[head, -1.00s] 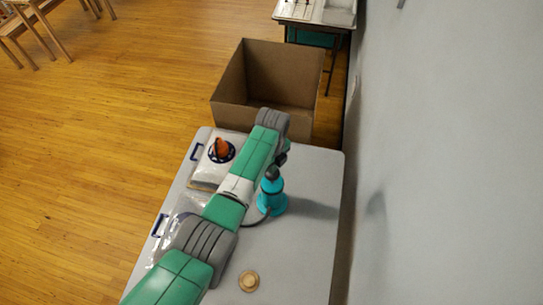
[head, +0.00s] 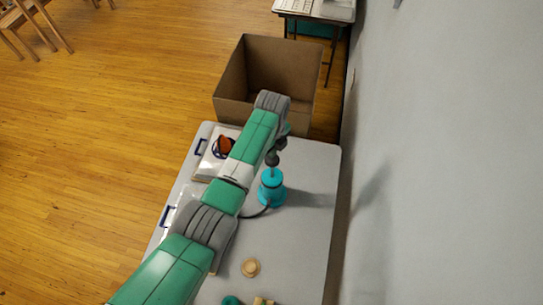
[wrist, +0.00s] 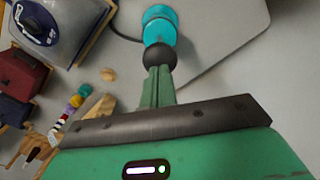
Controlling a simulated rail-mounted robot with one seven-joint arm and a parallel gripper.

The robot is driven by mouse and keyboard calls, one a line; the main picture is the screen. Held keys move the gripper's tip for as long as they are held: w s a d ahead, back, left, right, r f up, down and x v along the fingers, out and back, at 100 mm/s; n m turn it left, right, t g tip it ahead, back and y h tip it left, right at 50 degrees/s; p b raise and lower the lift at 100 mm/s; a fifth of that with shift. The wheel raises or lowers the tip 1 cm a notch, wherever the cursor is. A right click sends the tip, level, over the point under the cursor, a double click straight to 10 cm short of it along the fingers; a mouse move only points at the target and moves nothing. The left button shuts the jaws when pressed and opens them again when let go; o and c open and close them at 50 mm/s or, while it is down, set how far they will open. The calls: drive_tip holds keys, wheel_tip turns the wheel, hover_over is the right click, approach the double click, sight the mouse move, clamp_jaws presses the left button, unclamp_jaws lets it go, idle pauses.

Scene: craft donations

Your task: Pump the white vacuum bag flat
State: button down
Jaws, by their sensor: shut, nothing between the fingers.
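A teal hand pump (head: 271,190) with a dark ball handle (head: 272,158) stands upright on the grey table, its shaft showing under the ball. My gripper (wrist: 158,72) is shut and empty, its fingertips close to the ball handle (wrist: 160,56); I cannot tell if they touch. A whitish bag (head: 203,170) with a dark blue ring and an orange-brown thing lies on the far left. A second bag edge (head: 172,222) shows nearer, mostly hidden by my arm. A puffed whitish bag with a blue disc (wrist: 38,25) shows in the wrist view. The pump's hose runs left behind my arm.
A large open cardboard box (head: 265,85) stands beyond the table. A round wooden piece (head: 250,267) lies on the near table (head: 305,225). The table right of the pump is clear; a wall runs alongside.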

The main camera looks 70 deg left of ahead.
drive_tip(key=shift+f+b, duration=4.65)
drive_tip(key=shift+f, duration=1)
wheel_tip(320, 180, up, 12)
drive_tip(key=p, duration=1)
drive_tip(key=shift+f, duration=0.35)
drive_tip(key=shift+p, duration=0.5)
drive_tip(key=shift+r, duration=0.2)
wheel_tip(320, 180, up, 6)
drive_tip(key=p, duration=0.5)
